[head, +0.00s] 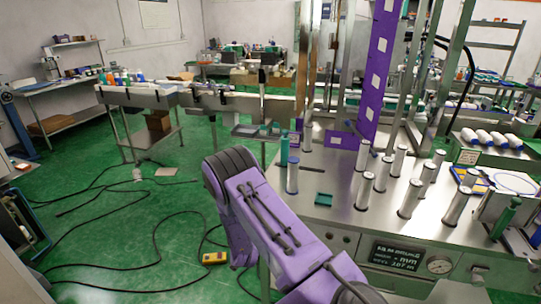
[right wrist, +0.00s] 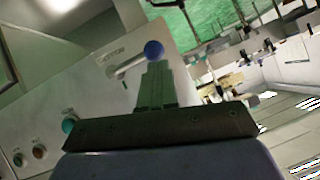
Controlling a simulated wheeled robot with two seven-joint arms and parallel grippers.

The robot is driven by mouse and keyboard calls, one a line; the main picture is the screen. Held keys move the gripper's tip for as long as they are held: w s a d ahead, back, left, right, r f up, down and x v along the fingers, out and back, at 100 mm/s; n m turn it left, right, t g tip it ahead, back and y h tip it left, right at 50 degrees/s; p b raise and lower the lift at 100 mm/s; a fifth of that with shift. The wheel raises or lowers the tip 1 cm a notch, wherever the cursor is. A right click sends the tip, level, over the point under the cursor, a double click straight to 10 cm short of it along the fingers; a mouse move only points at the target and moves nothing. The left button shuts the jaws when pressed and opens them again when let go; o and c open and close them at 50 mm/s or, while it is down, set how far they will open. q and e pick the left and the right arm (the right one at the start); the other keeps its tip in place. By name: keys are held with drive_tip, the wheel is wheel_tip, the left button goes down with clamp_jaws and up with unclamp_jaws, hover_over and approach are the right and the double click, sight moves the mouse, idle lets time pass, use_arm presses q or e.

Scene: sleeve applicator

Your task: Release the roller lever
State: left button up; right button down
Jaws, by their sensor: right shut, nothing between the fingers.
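The roller lever (right wrist: 128,65) shows in the right wrist view as a pale rod with a blue ball end (right wrist: 153,50). It sticks out from a light panel, beside a small label. My right gripper (right wrist: 155,66) is shut and empty. Its fingertips appear just below the blue ball in the picture; I cannot tell whether they touch it. I cannot make out the lever or my right gripper in the head view. My left gripper is in neither view.
In the right wrist view the panel carries a teal button (right wrist: 68,125) and small knobs (right wrist: 39,152). In the head view a metal machine table (head: 335,190) holds several upright rollers (head: 365,188), a purple column (head: 378,75) and a display (head: 400,256). Black cables (head: 110,225) lie on the green floor.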

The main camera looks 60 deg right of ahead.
drive_tip(key=d+r+p+v, duration=0.1)
drive_tip(key=r+v, duration=0.1)
drive_tip(key=v, duration=1)
drive_tip(key=shift+r+p, duration=0.35)
drive_tip(key=shift+w, duration=0.1)
